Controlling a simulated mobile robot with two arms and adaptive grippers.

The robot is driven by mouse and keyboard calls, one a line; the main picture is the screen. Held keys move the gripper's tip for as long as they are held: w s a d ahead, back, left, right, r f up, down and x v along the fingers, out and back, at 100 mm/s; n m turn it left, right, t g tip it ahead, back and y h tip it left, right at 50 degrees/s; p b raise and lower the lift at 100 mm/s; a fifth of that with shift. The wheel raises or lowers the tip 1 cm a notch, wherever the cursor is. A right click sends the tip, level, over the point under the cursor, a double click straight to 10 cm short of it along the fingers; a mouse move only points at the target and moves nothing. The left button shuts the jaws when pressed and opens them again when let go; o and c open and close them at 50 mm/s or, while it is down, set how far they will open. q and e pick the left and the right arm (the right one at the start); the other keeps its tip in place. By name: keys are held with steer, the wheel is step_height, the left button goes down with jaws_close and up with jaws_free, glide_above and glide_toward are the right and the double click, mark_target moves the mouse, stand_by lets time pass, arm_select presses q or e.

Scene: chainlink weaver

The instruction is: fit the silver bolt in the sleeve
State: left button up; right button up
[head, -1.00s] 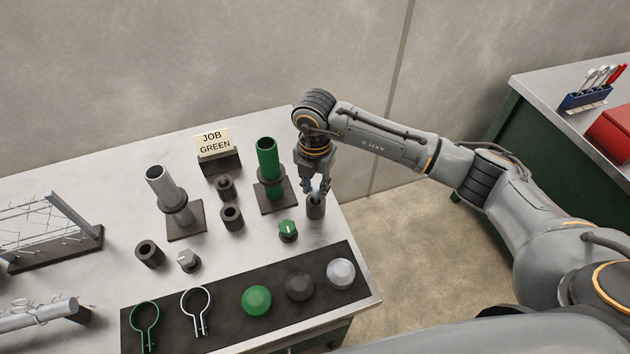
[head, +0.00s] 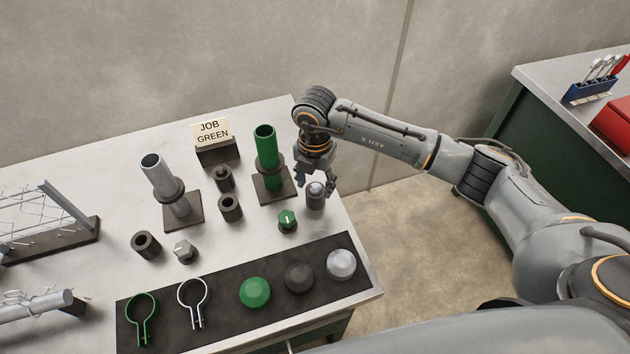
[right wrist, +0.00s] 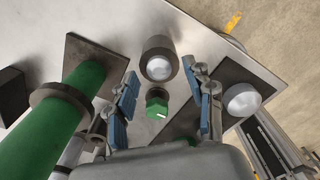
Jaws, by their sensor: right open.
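The silver bolt (head: 316,187) stands upright in a dark grey sleeve (head: 314,204) near the right edge of the table. In the right wrist view, the bolt's round silver top (right wrist: 159,68) shows inside the rim of the sleeve (right wrist: 158,46). How deep the bolt sits cannot be told. My right gripper (head: 315,183) is open just above the sleeve, its fingers spread and apart from the bolt. In the right wrist view, the blue-padded fingers (right wrist: 166,102) are wide apart with nothing held between them. My left gripper is not in view.
A green post (head: 266,148) stands left of my gripper, and a silver post (head: 160,175) farther left. A green hex piece (head: 287,220) is close to the sleeve. Loose dark sleeves (head: 231,208) stand between the posts. A black mat (head: 225,307) with domes and clamps lies in front.

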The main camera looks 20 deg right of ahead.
step_height(320, 180, up, 12)
stand_by(0.5)
stand_by(0.4)
